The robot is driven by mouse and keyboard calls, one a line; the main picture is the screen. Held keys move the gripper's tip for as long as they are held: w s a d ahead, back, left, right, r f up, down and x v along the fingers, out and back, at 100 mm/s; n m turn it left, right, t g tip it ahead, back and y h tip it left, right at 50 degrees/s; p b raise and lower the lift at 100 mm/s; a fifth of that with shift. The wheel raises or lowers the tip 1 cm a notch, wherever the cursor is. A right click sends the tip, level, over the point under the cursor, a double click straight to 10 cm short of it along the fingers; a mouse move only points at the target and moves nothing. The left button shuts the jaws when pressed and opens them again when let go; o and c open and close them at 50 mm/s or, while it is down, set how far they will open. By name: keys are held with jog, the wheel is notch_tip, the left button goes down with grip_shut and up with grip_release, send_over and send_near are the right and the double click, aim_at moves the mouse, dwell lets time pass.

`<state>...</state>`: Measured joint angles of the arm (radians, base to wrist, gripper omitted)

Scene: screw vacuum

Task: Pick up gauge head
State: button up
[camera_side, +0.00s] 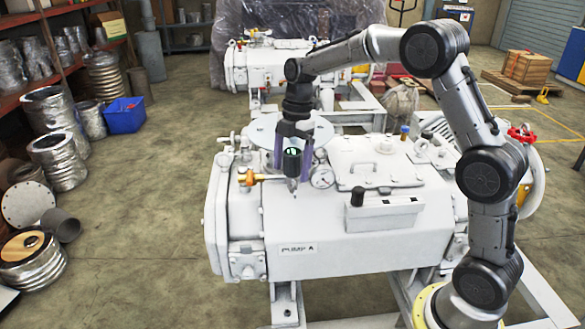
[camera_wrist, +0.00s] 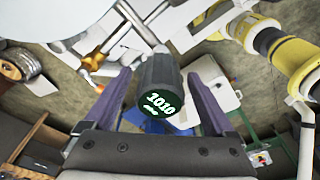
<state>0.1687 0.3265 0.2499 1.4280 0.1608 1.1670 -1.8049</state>
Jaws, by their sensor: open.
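The gauge head (camera_side: 292,163) is a dark cylinder standing upright on a small fitting at the left part of the pump labelled PUMP A. In the wrist view the gauge head (camera_wrist: 160,72) has a round dark green display reading 1010. My gripper (camera_side: 292,160) points down from above, with its purple fingers on either side of the gauge head. In the wrist view my gripper (camera_wrist: 158,76) is open, with a gap between each finger and the gauge head. The lower end of the gauge head is hidden in the wrist view.
A brass valve with an orange handle (camera_side: 262,178) is just left of the gauge head, and a dial gauge (camera_side: 322,178) is just right. A round white flange plate (camera_side: 262,130) lies behind.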

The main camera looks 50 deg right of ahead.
grip_shut()
dwell(0.4)
jog(key=shift+r, duration=0.15)
